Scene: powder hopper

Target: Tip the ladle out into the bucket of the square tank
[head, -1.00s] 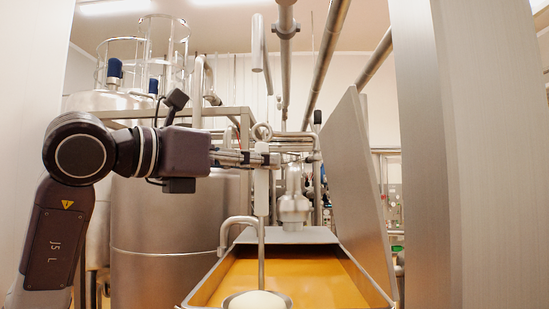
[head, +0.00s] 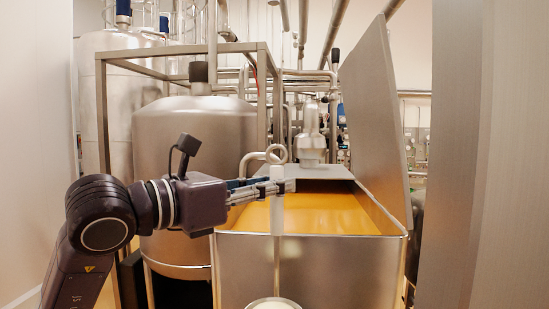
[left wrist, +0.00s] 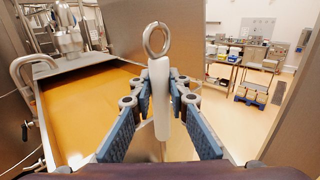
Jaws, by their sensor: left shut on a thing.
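My left gripper (head: 270,187) is shut on the pale grip of the ladle (head: 277,222). The ladle hangs upright, its ring at the top and its bowl (head: 273,304) at the bottom edge of the head view, with white contents. The bowl shows in front of the near wall of the square tank (head: 330,270). The tank is open and orange-yellow inside. The left wrist view shows the ladle grip (left wrist: 161,105) between the blue finger pads, and the tank at left; the bowl is hidden there. I cannot make out a bucket. My right gripper is not in view.
The tank's raised lid (head: 375,120) leans up along its right side. A large round steel vessel (head: 190,150) with a frame stands at left. A panel (head: 460,150) stands close at right. In the left wrist view, clear floor and a bench (left wrist: 240,70) lie to the right.

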